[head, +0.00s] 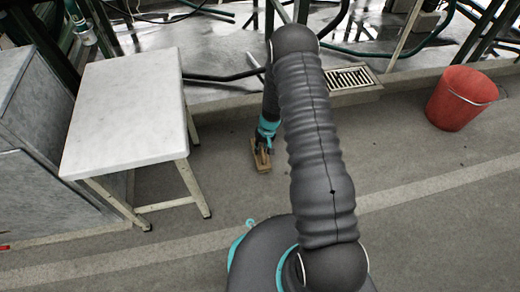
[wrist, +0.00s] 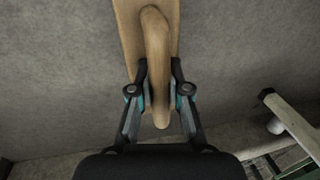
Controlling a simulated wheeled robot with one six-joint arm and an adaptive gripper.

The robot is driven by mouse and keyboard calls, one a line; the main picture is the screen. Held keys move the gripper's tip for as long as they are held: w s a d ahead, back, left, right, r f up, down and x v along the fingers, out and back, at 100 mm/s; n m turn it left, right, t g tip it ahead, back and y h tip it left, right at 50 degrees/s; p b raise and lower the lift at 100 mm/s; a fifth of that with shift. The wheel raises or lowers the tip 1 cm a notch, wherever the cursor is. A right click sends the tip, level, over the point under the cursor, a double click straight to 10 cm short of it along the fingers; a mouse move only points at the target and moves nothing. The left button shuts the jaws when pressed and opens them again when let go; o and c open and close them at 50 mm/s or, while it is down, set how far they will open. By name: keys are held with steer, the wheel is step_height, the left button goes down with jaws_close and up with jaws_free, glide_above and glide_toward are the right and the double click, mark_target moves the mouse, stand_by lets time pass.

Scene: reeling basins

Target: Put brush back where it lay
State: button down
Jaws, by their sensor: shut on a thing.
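The brush (head: 259,165) has a light wooden body and shows low over the grey floor in the head view, right of the white table. In the wrist view the brush (wrist: 127,35) fills the top middle, with a curved wooden handle along it. My gripper (wrist: 160,92) is shut on this handle, one finger on each side. In the head view my gripper (head: 263,143) points down at the brush and partly covers it. I cannot tell whether the brush touches the floor. Its bristles are hidden.
A white-topped table (head: 125,110) stands on the left, beside a grey block (head: 30,150). A red bucket (head: 460,98) stands at the right. A floor grate (head: 350,78) and a low kerb lie behind my arm. The floor between table and bucket is mostly clear.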

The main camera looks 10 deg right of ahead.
steer(key=c, duration=1.1)
jaws_free()
steer(key=shift+c, duration=0.2)
